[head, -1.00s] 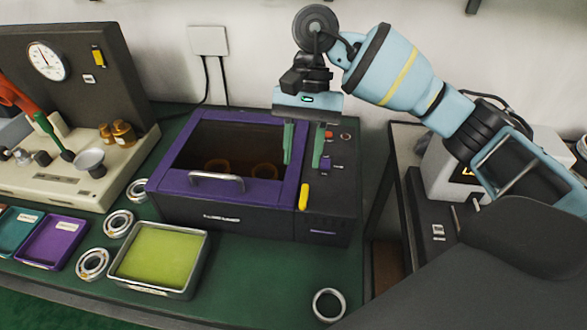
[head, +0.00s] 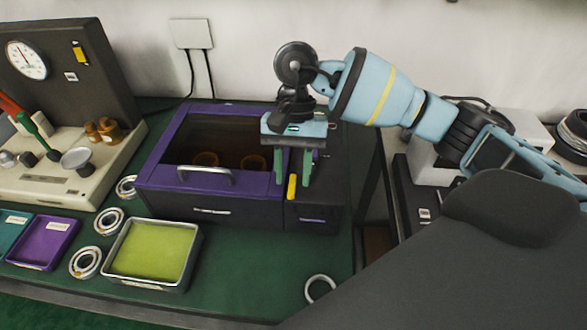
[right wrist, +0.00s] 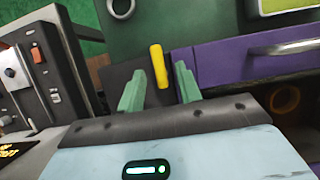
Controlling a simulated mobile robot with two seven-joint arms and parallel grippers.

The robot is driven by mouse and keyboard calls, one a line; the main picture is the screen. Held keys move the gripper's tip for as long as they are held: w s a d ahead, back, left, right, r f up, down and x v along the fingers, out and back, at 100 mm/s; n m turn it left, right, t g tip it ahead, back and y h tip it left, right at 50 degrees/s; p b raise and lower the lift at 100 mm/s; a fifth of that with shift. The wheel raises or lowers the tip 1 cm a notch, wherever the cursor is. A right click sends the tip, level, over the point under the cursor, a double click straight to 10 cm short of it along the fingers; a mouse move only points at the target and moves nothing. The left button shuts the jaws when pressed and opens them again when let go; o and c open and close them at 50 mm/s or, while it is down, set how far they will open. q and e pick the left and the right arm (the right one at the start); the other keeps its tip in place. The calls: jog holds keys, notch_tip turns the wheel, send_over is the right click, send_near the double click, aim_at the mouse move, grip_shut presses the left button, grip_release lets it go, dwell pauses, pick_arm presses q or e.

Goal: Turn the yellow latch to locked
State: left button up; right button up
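The yellow latch (head: 292,187) is a short upright bar at the front top edge of the purple and black box (head: 240,212), right of its dark window. In the right wrist view the yellow latch (right wrist: 159,66) shows between and beyond the two green fingertips. My left gripper is not in view.
The box has a silver lid handle (head: 205,173) left of the latch. A tray with a yellow-green pad (head: 152,252) and several metal rings lie in front and to the left. One ring (head: 320,288) lies near the front edge. Green tabletop is clear between.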

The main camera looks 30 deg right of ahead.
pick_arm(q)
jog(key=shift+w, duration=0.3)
pick_arm(e)
jog(key=shift+f, duration=0.15)
jog(key=shift+c, duration=0.4)
grip_shut()
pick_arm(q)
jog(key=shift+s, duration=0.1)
